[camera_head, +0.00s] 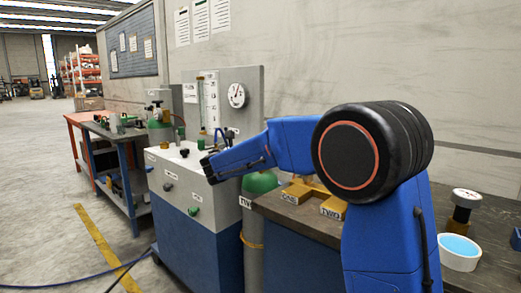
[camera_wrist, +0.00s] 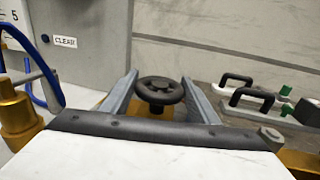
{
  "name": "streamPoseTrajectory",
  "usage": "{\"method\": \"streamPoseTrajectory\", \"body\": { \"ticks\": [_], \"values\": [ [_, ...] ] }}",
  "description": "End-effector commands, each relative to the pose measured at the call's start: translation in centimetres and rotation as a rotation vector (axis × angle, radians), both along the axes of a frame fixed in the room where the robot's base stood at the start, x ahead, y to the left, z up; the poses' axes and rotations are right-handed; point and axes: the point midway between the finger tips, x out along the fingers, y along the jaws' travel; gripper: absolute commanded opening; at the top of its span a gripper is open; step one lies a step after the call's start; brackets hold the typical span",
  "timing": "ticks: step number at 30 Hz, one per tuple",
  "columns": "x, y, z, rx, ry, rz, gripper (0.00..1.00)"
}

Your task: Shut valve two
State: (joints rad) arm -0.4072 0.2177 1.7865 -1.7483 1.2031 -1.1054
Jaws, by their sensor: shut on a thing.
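A dark round handwheel (camera_wrist: 160,91) sits on a brass-coloured body in the wrist view. My gripper (camera_wrist: 159,80) has its two grey fingers on either side of the wheel and is shut on it. In the head view, a green-shouldered gas cylinder (camera_head: 260,182) stands below my blue arm. Its partly cut-off label (camera_head: 245,202) begins with "TW". The top of this cylinder, any wheel on it and my fingers are hidden by my arm there, so I cannot see how far the wheel is turned.
A grey and blue cabinet (camera_head: 185,222) with several knobs and a gauge (camera_head: 237,95) stands left of the cylinder. A dark bench (camera_head: 290,212) on the right holds brass blocks marked ONE (camera_head: 289,196) and TWO (camera_head: 332,211). A blue hose (camera_wrist: 38,62) hangs left of my gripper.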

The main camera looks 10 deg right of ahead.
Motion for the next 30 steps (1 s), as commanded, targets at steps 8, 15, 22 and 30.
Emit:
{"method": "streamPoseTrajectory", "body": {
  "ticks": [8,15,22,30],
  "values": [
    [0.17,0.08,-0.15,-0.001,0.001,-0.264,0.33],
    [0.15,0.0,-0.12,-0.002,-0.001,-0.489,0.33],
    [0.04,-0.05,-0.07,0.0,0.0,-0.671,0.33],
    [-0.04,-0.18,0.03,0.0,-0.001,-0.809,0.33]
  ]
}}
